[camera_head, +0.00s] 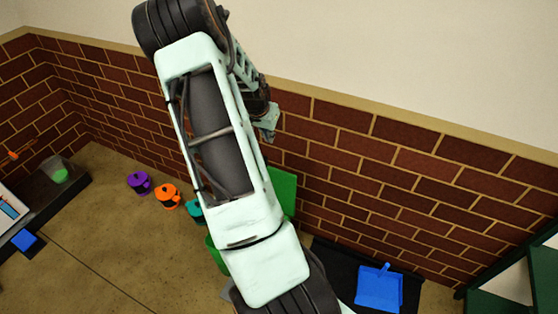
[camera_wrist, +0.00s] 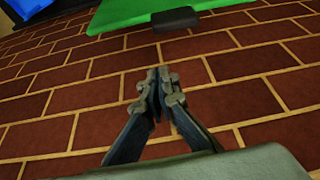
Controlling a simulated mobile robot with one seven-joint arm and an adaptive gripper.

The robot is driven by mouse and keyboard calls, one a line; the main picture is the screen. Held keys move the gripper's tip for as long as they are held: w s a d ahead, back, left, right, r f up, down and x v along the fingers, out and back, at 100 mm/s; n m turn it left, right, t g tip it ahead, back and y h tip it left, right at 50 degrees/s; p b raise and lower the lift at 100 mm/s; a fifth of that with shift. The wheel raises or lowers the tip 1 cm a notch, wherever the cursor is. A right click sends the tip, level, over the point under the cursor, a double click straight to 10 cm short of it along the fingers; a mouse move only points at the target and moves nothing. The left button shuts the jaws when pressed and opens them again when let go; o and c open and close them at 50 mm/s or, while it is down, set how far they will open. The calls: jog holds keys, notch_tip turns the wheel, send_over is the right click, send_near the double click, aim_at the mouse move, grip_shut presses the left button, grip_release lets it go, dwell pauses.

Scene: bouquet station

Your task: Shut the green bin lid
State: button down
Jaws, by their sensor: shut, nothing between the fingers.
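The green lid (camera_head: 283,190) stands raised against the brick wall, partly hidden behind my arm in the head view. A part of the green bin body (camera_head: 215,256) shows to the left of my arm; most of it is hidden. In the wrist view the green lid (camera_wrist: 150,10) fills the top edge, with a dark tab (camera_wrist: 175,19) on its rim. My gripper (camera_wrist: 158,78) is shut and empty in front of the bricks, apart from the lid's rim in the picture.
A blue dustpan (camera_head: 379,288) lies on a dark mat at the right. Purple (camera_head: 139,183), orange (camera_head: 168,196) and teal (camera_head: 195,210) pots stand left of my arm. The brick wall (camera_head: 400,190) runs behind everything. Open floor (camera_head: 90,255) lies at the left.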

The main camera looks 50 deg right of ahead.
notch_tip(320, 180, down, 12)
jog(key=s+b, duration=0.1)
jog(key=s, duration=0.1)
jog(key=shift+s+d+r+m, duration=0.2)
jog(key=shift+s+d+m, duration=0.05)
jog(key=shift+d+m, duration=0.15)
jog(key=shift+a, duration=0.15)
dwell(0.4)
